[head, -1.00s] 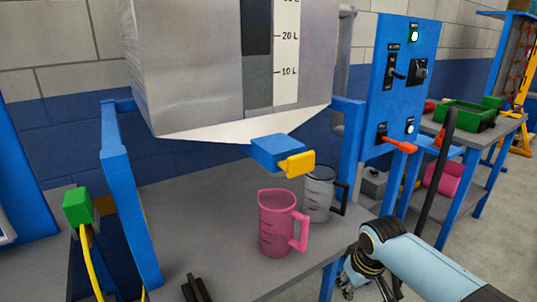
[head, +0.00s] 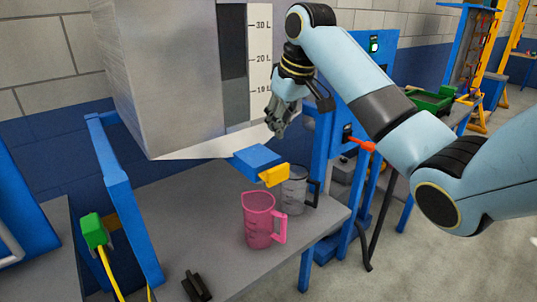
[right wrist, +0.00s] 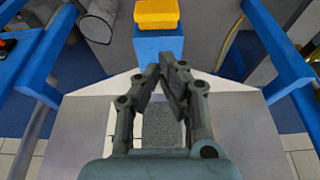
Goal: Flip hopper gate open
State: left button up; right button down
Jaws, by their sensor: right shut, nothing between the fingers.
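The hopper (head: 170,75) is a large grey metal box with a litre scale and a white sloped bottom. At its outlet sits a blue gate housing (head: 258,160) with a yellow gate handle (head: 274,176) on its front right. In the right wrist view the yellow handle (right wrist: 156,13) is at the top, beyond the blue housing (right wrist: 158,42). My right gripper (head: 277,126) points down in front of the hopper, above and a little right of the gate. Its fingertips (right wrist: 168,68) are together, empty and apart from the handle. My left gripper is out of view.
A pink measuring jug (head: 258,222) stands on the grey table (head: 180,238) below the gate, with a clear jug (head: 294,192) behind it. A blue frame post (head: 125,195) stands left. A blue control panel with a red lever (head: 362,146) is behind my right arm.

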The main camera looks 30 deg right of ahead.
aim_at(267, 163)
jog(key=shift+p+x, duration=0.6)
jog(key=shift+x, duration=4.5)
